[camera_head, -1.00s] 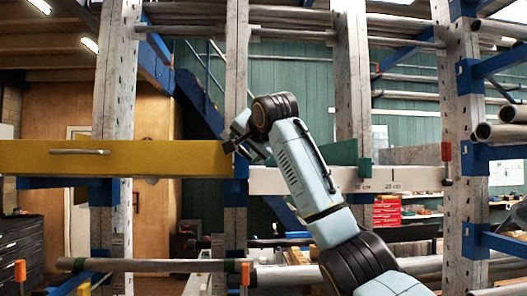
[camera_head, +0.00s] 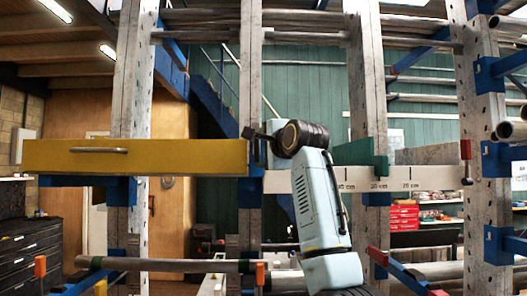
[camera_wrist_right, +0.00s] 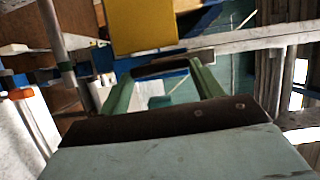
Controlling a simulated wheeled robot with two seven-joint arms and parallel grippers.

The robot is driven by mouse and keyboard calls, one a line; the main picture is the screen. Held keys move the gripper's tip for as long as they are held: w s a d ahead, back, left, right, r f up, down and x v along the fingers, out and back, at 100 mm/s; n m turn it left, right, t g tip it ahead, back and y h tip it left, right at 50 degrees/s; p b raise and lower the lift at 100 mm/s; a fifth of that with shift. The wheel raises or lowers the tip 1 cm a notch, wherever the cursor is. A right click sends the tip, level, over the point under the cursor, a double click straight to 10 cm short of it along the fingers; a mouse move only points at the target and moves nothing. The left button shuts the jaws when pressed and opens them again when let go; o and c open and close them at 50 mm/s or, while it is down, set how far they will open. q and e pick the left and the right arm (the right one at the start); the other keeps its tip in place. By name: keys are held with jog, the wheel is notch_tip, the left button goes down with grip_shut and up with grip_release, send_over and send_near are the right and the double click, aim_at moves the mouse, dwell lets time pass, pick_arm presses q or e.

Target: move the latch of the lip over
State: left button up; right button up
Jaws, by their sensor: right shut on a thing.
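A long yellow panel (camera_head: 140,157) with a grey bar handle (camera_head: 98,150) on its face spans the left of the head view; the panel also shows at the top of the right wrist view (camera_wrist_right: 142,25). My right gripper (camera_head: 256,137) is at the panel's right end, beside the upright post. In the right wrist view its green fingers (camera_wrist_right: 165,75) are shut on a dark bar (camera_wrist_right: 168,64), seemingly the latch, just below the panel. The bar's pivot and exact seat cannot be made out. My left gripper is not in view.
A pale beam with centimetre marks (camera_head: 425,178) and a green block (camera_head: 362,157) lie to the right of my forearm. Grey uprights (camera_head: 368,75) and blue brackets (camera_head: 497,75) surround the arm. A grey pipe (camera_head: 165,265) runs below the panel.

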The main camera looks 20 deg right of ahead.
jog(key=shift+f+m, duration=0.15)
jog(key=shift+m, duration=0.15)
dwell(0.4)
jog(key=o, duration=1.4)
jog(key=shift+s, duration=0.1)
jog(key=s+b, duration=0.5)
jog(key=s, duration=0.8)
jog(key=shift+s, duration=0.15)
